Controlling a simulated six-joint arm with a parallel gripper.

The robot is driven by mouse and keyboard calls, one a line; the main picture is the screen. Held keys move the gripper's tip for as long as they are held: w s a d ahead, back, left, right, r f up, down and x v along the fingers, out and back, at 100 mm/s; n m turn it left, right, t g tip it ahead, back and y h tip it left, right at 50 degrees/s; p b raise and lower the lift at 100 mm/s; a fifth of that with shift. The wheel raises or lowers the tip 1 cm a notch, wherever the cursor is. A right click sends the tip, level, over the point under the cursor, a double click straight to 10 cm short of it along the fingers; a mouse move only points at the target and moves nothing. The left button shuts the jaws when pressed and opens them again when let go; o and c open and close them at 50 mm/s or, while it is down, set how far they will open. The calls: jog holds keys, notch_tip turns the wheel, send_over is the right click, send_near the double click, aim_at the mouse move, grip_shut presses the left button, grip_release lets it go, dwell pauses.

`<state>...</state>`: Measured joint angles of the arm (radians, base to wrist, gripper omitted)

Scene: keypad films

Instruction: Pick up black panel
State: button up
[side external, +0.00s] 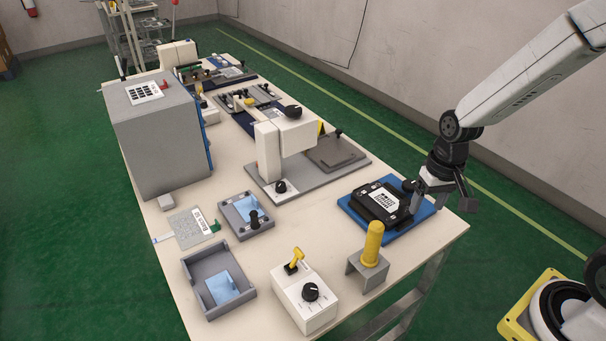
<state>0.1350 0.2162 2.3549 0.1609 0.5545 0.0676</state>
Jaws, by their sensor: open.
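The black panel (371,207) with a white label on top lies on a blue base plate (346,205) near the right end of the table. It seems to be a flat black block with a dark knob at its far right corner. My gripper (437,201) is open at the right edge of the panel, with one finger reaching down beside it and the other out to the right. I cannot tell whether a finger touches the panel.
A yellow-handled tool (372,243) stands in a grey bracket just in front. A white control box (306,294) with a yellow lever is nearby. A white press (282,150) stands behind left. A grey tray (205,300) lies front left. The table's right edge is close.

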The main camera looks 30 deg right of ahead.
aim_at(405, 208)
jog(key=w+d+f+m+y, duration=0.3)
jog(key=d+m+y, duration=0.1)
jog(key=d+m, duration=0.1)
jog(key=w+d+f+m+t+y, duration=0.1)
jog(key=w+d+f+m+y, duration=0.1)
jog(key=d+f+m+y, duration=0.2)
jog(key=w+d+f+m+y, duration=0.3)
jog(key=d+f+m, duration=0.1)
jog(key=d+m, duration=0.1)
jog(key=shift+w+d+f+m+y, duration=0.3)
jog(key=shift+w+m+y, duration=0.1)
jog(key=shift+m, duration=0.2)
jog(key=shift+d+f+t+y, duration=0.1)
jog(key=shift+d+t+y, duration=0.2)
jog(key=shift+d+t, duration=0.15)
jog(key=shift+x, duration=4)
grip_shut()
